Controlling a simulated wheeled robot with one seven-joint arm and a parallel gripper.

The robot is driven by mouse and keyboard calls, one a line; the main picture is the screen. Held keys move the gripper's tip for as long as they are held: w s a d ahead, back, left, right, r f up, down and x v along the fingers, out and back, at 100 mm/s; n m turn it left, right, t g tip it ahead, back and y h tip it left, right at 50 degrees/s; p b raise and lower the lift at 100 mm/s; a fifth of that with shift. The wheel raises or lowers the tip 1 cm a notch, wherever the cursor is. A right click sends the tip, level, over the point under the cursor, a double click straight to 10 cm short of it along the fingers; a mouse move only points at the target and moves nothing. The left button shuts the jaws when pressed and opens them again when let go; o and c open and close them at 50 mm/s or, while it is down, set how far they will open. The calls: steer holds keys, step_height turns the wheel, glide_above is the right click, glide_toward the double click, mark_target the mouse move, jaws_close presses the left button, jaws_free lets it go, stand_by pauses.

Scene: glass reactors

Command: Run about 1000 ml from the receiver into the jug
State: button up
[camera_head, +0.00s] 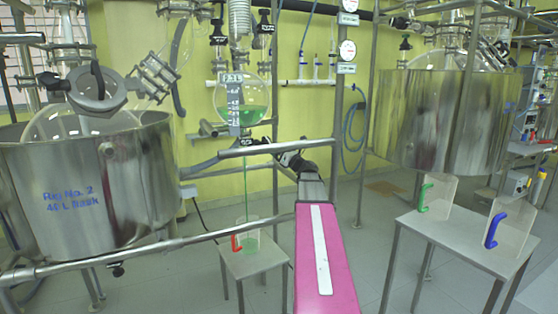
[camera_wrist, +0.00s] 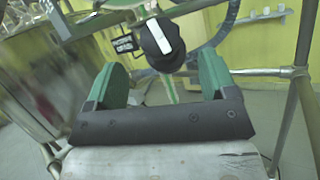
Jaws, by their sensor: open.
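The round glass receiver (camera_head: 229,97) holds green liquid in its lower part and has a printed scale. A black outlet valve (camera_head: 245,143) sits under it. A thin green stream (camera_head: 245,185) falls from the valve into the clear jug with the red handle (camera_head: 251,238), which has a little green liquid low inside. My gripper (camera_head: 272,148) is beside the valve. In the wrist view, its green fingers (camera_wrist: 162,64) are open. The black valve knob with a white bar (camera_wrist: 160,45) lies just beyond and between them, tilted. I cannot tell whether they touch it.
The jug stands on a small steel table (camera_head: 258,263). Two clear jugs, with a green handle (camera_head: 438,194) and a blue handle (camera_head: 512,228), stand on a steel table at right. A steel bath (camera_head: 90,180) is at left, another (camera_head: 440,115) at right. Rails (camera_head: 280,147) cross near my gripper.

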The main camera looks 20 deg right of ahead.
steer(key=shift+n+g, duration=0.5)
steer(key=shift+n, duration=0.2)
steer(key=shift+s+a+f, duration=0.2)
steer(key=shift+s+f, duration=0.3)
steer(key=shift+s, duration=0.2)
steer(key=shift+s+a+f, duration=0.2)
steer(key=shift+s+f, duration=0.3)
steer(key=shift+s, duration=0.2)
steer(key=shift+s+a+f, duration=0.2)
steer(key=shift+s+f, duration=0.3)
steer(key=shift+s, duration=0.2)
stand_by(5.2)
